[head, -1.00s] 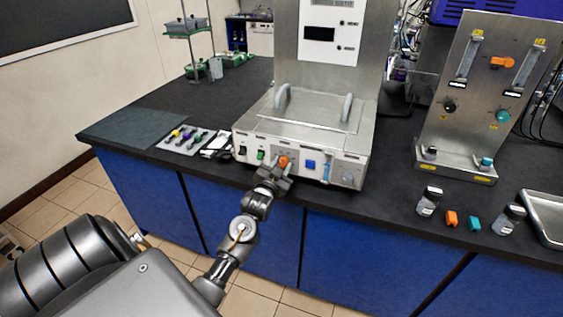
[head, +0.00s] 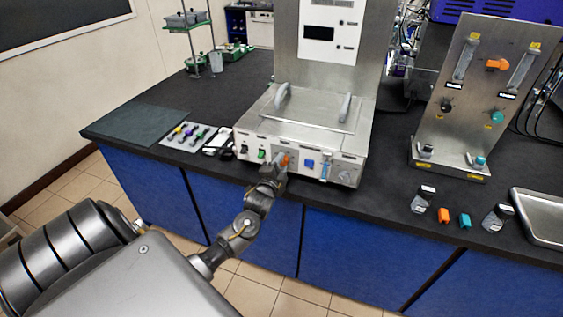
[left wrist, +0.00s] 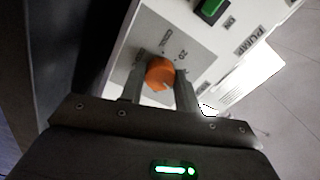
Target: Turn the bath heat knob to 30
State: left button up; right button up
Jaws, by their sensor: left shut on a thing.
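The bath heat knob is an orange round knob (left wrist: 160,73) on a grey dial plate on the bath's white front panel. In the head view only a little of the orange knob (head: 283,159) shows past my gripper. My left gripper (left wrist: 160,88) is shut on the knob, one finger on each side of it. It also shows in the head view (head: 279,166), at the bath front. Dial markings around the knob are partly legible, with a 20 among them; the setting cannot be read. My right gripper is not in view.
The steel bath (head: 315,108) with two lid handles stands at the bench edge. Its panel has a green switch (left wrist: 211,10) and a blue button (head: 309,163) near the knob. A tool mat (head: 172,143) lies left; small bottles and a tray (head: 543,208) lie right.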

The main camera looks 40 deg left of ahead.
pick_arm(q)
jog(key=shift+m, duration=0.5)
jog(key=o, duration=1)
jog(key=b+v, duration=0.1)
jog(key=v, duration=0.9)
jog(key=shift+s+d+b, duration=0.2)
jog(key=shift+s+b, duration=0.15)
jog(key=shift+b, duration=0.05)
